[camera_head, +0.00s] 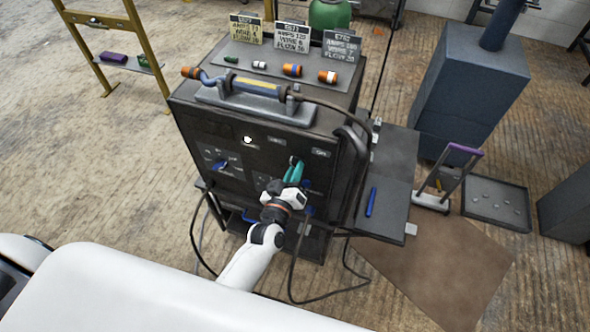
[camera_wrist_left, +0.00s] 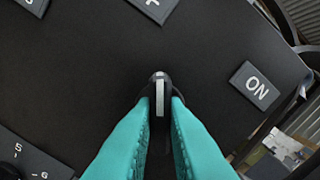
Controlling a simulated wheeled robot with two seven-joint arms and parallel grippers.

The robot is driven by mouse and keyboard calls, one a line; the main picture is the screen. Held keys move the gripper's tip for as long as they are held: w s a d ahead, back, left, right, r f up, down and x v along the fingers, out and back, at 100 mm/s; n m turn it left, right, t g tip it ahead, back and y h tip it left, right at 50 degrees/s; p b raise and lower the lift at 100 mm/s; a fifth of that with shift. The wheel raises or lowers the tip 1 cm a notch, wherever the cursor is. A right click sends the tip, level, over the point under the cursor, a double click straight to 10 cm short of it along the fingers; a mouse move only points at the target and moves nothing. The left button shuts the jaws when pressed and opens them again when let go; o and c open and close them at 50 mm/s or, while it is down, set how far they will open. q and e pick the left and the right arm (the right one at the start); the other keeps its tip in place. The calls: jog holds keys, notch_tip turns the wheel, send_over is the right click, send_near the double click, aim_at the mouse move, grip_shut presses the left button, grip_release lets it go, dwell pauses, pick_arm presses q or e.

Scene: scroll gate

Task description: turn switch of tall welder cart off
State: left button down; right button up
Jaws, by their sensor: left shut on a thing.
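The tall welder cart (camera_head: 235,185) is a dark box-shaped unit in the middle of the head view. Its front panel carries small labels, knobs and blue parts. My left gripper (camera_head: 295,172) reaches the panel's right half with its teal fingers. In the left wrist view, the fingers (camera_wrist_left: 159,115) are shut on a black switch knob (camera_wrist_left: 159,82) with a pale stripe. The stripe runs up and down the picture. An "ON" label (camera_wrist_left: 257,86) lies to the right of the knob. Another label (camera_wrist_left: 153,8) above is cut off and unreadable. My right gripper is not in view.
A yellow-and-blue torch (camera_head: 250,86) lies on the cart top before several small parts and three signs (camera_head: 292,37). A side shelf (camera_head: 385,185) holds a blue pen (camera_head: 371,202). Cables (camera_head: 297,262) hang in front. A blue-grey cabinet (camera_head: 470,90) stands at right.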

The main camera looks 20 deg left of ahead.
pick_arm(q)
jog(key=shift+n, duration=0.4)
jog(key=c, duration=1.5)
grip_release()
jog(key=shift+o, duration=0.2)
jog(key=s+b, duration=0.1)
jog(key=s, duration=1.1)
jog(key=shift+a+b, duration=0.2)
jog(key=shift+b, duration=0.15)
